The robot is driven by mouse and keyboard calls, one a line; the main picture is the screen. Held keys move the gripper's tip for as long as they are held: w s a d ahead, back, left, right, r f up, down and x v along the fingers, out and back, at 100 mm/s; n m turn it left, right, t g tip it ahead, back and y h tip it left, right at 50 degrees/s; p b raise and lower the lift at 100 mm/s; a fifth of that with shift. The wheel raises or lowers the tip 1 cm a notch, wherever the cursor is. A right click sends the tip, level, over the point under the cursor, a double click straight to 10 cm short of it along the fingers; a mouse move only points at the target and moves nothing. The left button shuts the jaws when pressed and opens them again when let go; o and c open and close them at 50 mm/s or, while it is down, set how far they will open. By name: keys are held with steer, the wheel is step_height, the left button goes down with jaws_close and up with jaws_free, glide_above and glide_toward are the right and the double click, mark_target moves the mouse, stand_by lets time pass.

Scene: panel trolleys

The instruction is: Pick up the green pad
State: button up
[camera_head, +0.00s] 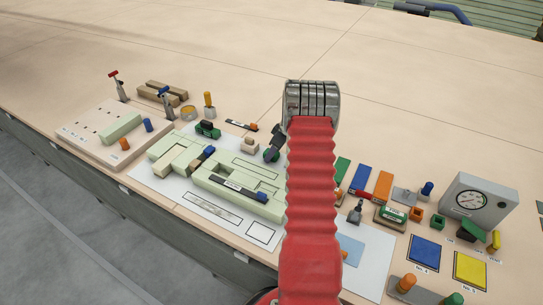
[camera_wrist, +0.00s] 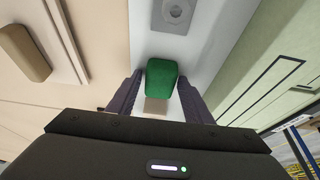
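In the wrist view the green pad (camera_wrist: 161,72) is a dark green block with rounded corners. It lies on a pale grey strip, with a small tan block (camera_wrist: 157,106) at its near end. My gripper (camera_wrist: 160,78) has its two dark fingers apart, one on each side of the pad. Narrow gaps seem to show between fingertips and pad; I cannot tell whether either touches. In the head view my red arm stands in the middle and hides part of the table; I cannot make out the fingertips or match the pad there for certain.
A pale green slotted block (camera_head: 239,188) lies left of my arm. A tan base with pegs (camera_head: 84,128) is farther left. Right of the arm are a grey gauge box (camera_head: 479,203), a blue pad (camera_head: 424,252) and a yellow pad (camera_head: 470,269). The far tabletop is clear.

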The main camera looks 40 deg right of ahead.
steer(key=c, duration=0.8)
steer(key=shift+o, duration=0.2)
step_height(320, 180, up, 10)
stand_by(0.6)
